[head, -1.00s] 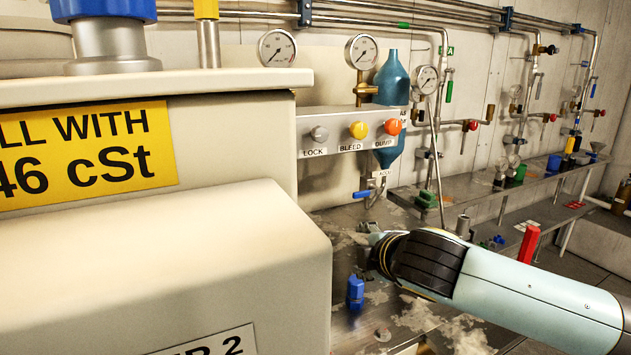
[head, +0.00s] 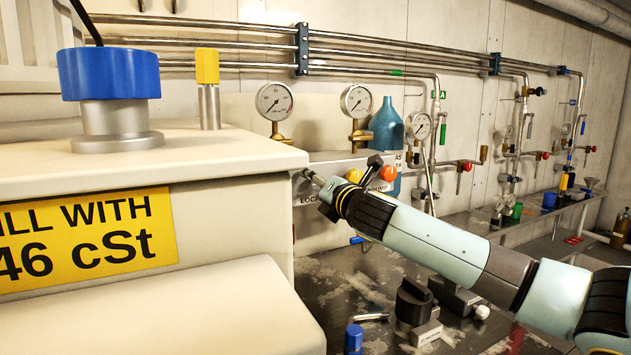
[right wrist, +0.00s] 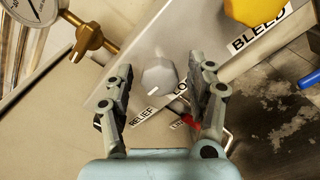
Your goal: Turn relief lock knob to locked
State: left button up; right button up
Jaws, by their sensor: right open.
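The relief lock knob is the grey, rounded knob (right wrist: 159,78) in the right wrist view, with a pale mark on its lower edge. In the head view my right gripper (head: 320,190) is at the left end of the knob panel and largely hides the grey knob. My left gripper is not in view.
The yellow bleed knob (head: 354,175) and orange dump knob (head: 388,173) sit close to my right wrist. A pressure gauge (head: 275,101) stands above the panel. The cream housing (head: 240,158) is just left. Black fittings (head: 414,302) stand on the bench below.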

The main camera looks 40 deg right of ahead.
jog(key=shift+w+d, duration=0.1)
jog(key=shift+w, duration=0.35)
jog(key=shift+c, duration=0.4)
grip_shut()
